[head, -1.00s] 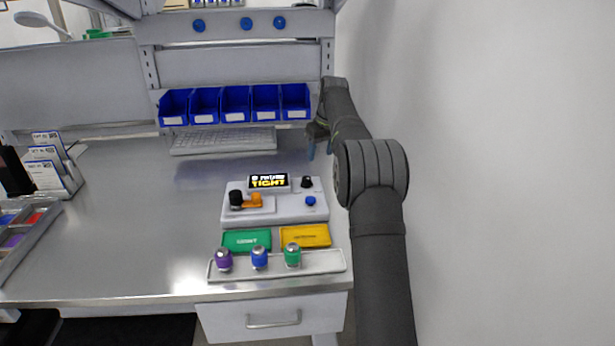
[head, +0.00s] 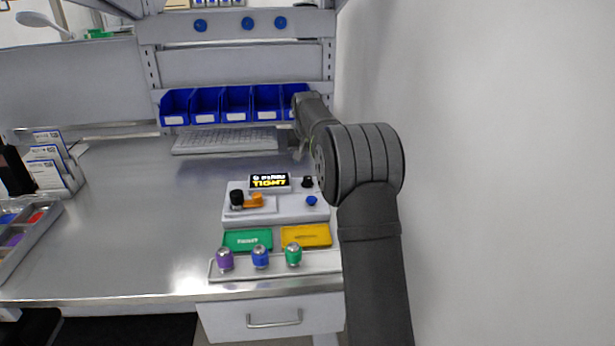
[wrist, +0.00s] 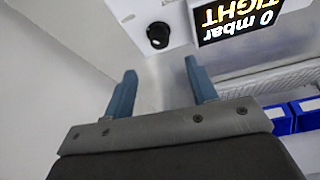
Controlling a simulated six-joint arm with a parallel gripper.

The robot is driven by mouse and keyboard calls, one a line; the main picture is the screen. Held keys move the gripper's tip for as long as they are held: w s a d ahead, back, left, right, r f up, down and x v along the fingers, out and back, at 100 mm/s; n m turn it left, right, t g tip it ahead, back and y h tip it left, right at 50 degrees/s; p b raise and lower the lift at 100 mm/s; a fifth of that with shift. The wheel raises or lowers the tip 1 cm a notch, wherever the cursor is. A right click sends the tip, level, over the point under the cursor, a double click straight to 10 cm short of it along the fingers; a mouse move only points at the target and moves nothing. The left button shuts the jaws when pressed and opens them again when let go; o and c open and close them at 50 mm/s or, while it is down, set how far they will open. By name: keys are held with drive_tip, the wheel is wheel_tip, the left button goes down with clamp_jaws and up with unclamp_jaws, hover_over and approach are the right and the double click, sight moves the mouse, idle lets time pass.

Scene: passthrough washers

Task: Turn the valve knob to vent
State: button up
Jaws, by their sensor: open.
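A small black knob (head: 307,182), which looks like the valve knob, stands at the back right of the grey test unit (head: 290,213). In the wrist view the knob (wrist: 158,35) is ahead of the fingertips, roughly between their lines, with a gap. I cannot read its setting. The display (head: 269,181) beside it reads TIGHT, and the wrist view shows it upside down as 0 mbar TIGHT (wrist: 238,15). My gripper (wrist: 160,68) is open and empty, its two blue fingers apart.
The unit also carries a black cap with an orange clamp (head: 256,199) and a blue button (head: 311,201). Green (head: 247,240) and yellow (head: 306,235) trays and a rack with three capped parts (head: 260,257) lie in front. A keyboard (head: 225,140) and blue bins (head: 235,104) are behind.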

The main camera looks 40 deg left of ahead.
sight(308, 178)
drive_tip(key=x, duration=0.9)
drive_tip(key=shift+w+a+f, duration=0.1)
drive_tip(key=shift+w+f, duration=0.05)
drive_tip(key=shift+f, duration=0.15)
drive_tip(key=shift+c, duration=0.4)
drive_tip(key=c, duration=0.9)
drive_tip(key=shift+n, duration=0.8)
drive_tip(key=shift+y, duration=0.3)
drive_tip(key=o, duration=1)
